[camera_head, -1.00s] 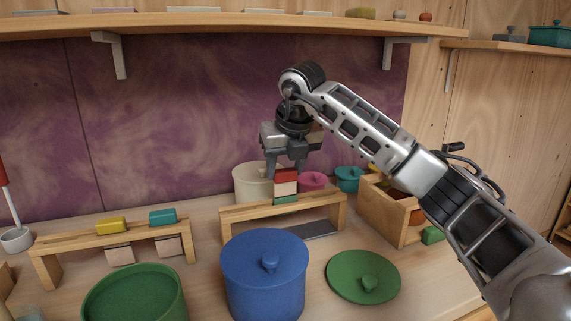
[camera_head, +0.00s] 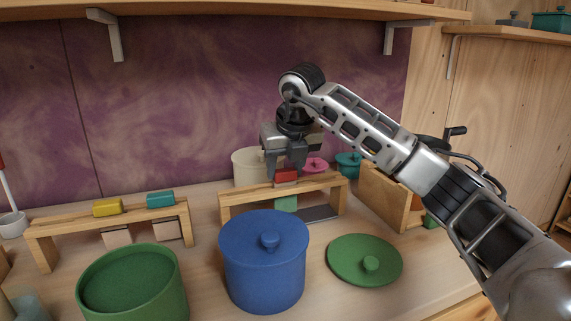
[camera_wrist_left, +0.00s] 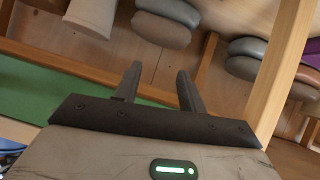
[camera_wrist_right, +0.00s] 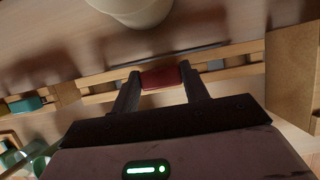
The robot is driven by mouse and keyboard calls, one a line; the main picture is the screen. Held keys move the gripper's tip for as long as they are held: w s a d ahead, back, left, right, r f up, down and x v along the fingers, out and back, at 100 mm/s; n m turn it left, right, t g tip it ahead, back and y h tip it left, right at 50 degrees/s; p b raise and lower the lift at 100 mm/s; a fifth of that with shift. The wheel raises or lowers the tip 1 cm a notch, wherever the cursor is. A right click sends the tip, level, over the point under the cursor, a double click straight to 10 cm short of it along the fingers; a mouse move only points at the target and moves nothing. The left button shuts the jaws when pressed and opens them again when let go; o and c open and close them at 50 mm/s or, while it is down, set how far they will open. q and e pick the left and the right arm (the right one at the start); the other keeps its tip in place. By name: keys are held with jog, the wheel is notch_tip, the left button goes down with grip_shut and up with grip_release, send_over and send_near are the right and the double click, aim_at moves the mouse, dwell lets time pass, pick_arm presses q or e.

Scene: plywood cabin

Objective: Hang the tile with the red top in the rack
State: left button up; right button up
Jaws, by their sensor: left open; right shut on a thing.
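The tile with the red top (camera_head: 286,176) has a pale middle and a green lower part. My right gripper (camera_head: 286,172) is shut on its red top, which also shows between the fingers in the right wrist view (camera_wrist_right: 160,78). The wooden rack (camera_head: 241,196) stands behind the blue pot. The red top is just above the rack's top rails, and the green part shows below the front rail, so the tile reaches down between the rails. Whether the top touches the rails is unclear. My left gripper (camera_wrist_left: 157,80) is open and empty in the left wrist view.
A second rack (camera_head: 72,222) at left holds tiles with yellow (camera_head: 108,207) and teal (camera_head: 160,199) tops. A blue lidded pot (camera_head: 265,275), green pot (camera_head: 133,285) and green lid (camera_head: 365,260) lie in front. A cream pot (camera_head: 248,167) and wooden box (camera_head: 383,197) are close by.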

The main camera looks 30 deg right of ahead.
pick_arm(q)
jog(key=shift+f, duration=0.25)
pick_arm(e)
jog(key=shift+f, duration=0.35)
jog(key=o, duration=0.9)
pick_arm(q)
notch_tip(320, 180, up, 4)
jog(key=shift+d+f+p, duration=0.1)
jog(key=shift+p, duration=0.85)
pick_arm(e)
jog(key=v, duration=1.6)
pick_arm(q)
jog(key=shift+s, duration=0.1)
pick_arm(e)
jog(key=shift+s+f, duration=0.1)
